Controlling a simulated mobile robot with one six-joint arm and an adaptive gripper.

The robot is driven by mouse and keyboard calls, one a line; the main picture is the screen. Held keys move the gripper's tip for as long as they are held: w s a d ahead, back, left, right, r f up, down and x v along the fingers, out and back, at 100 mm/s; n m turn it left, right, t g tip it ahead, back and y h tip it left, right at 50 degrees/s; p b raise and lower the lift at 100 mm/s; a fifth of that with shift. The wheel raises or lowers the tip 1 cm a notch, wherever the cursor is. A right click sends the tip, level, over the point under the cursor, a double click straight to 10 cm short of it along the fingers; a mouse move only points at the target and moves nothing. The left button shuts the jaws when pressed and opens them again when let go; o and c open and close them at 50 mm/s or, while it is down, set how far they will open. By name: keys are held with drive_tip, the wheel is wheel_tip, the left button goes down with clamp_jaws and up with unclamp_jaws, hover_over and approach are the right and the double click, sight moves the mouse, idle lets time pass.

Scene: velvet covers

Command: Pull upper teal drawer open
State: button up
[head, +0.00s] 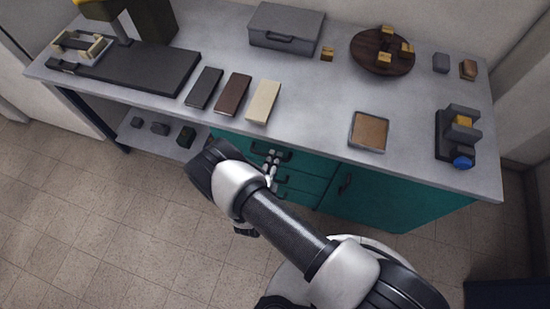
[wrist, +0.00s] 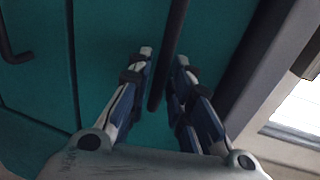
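The upper teal drawer (head: 311,163) is in the front of the cabinet under the counter, in the head view. It looks shut. Its dark bar handle (head: 286,154) is partly covered by my gripper (head: 271,164). In the wrist view the dark handle (wrist: 172,50) runs between the two fingers of my gripper (wrist: 164,58). The fingers are apart, one on each side of the bar, with gaps showing. I cannot tell how deep the bar sits between them. The teal front (wrist: 110,35) lies just beyond the fingertips.
Lower drawers with dark handles sit below, and one handle (wrist: 12,45) shows in the wrist view. A teal door (head: 390,195) is to the right. The grey counter (head: 310,115) overhangs above, holding blocks and trays. The tiled floor (head: 110,215) in front is clear.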

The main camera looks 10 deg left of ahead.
drive_tip(key=shift+x, duration=0.75)
drive_tip(key=shift+c, duration=0.3)
clamp_jaws()
